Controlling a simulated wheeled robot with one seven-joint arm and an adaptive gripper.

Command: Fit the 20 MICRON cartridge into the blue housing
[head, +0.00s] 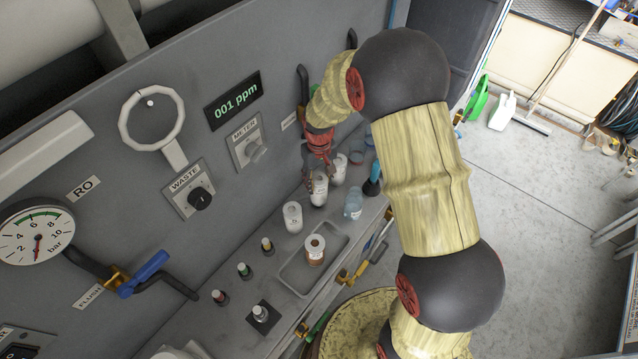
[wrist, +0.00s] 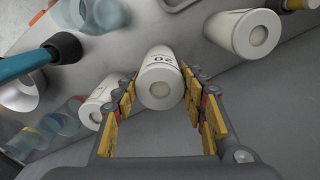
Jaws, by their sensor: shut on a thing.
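My gripper (head: 318,160) is shut on a white cartridge (head: 319,190) beside the grey panel. In the wrist view my gripper (wrist: 163,95) has its yellow-padded fingers on both sides of this cartridge (wrist: 160,80). Its side reads "20"; the rest of the print is too small. It looks upright, near or on the bench; I cannot tell which. A clear bluish cup (head: 354,205) stands to its right. Clear housings with blue and reddish rims (wrist: 47,125) show at lower left in the wrist view. I cannot tell which is the blue housing.
A white cartridge (head: 340,168) stands close behind the held one, and another (head: 293,217) stands to the left. A teal, black-ended object (wrist: 40,60) is nearby. A shallow tray (head: 290,272) has a white-and-brown cartridge (head: 315,249) in it. Small bottles stand along the bench's left.

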